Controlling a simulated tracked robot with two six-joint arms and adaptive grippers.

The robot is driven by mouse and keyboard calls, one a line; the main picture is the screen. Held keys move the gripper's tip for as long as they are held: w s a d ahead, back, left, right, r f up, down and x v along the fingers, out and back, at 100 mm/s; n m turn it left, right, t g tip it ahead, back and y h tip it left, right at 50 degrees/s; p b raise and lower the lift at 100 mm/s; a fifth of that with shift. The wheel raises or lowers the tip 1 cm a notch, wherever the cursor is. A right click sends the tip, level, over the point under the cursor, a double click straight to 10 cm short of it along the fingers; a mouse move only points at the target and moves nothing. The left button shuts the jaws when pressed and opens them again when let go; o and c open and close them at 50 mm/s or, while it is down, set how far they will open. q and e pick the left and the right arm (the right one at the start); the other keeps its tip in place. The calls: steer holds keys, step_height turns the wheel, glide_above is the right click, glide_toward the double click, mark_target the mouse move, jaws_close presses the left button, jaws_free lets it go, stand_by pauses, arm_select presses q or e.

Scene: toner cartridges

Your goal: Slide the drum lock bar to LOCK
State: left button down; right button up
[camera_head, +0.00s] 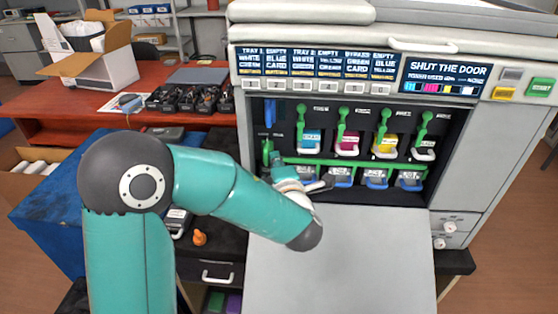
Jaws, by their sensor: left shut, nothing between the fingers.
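The copier's front (245,125) is open. The drum lock bar (352,162) is a thin green horizontal bar below the toner cartridges and above the blue-handled drum units (376,180). A green upright handle (267,148) stands at its left end. My left gripper (275,162) is shut and empty, inside the opening by this handle. Whether it touches the handle or bar is too small to tell. My wrist and arm hide part of the lower left opening. I cannot read any LOCK mark. My right gripper is not in view.
Cyan (311,138), magenta (347,143), yellow (385,145) and black (425,148) cartridges sit above the bar, with green levers. The lowered front door (350,265) lies below the opening. The display panel (443,76) reads "SHUT THE DOOR". A red table (105,110) stands left.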

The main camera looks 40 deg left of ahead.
arm_select(q)
steer(key=v, duration=0.7)
steer(key=shift+s+f+p, duration=0.3)
steer(key=shift+f+p, duration=0.05)
steer(key=shift+p, duration=0.05)
steer(key=shift+a, duration=0.1)
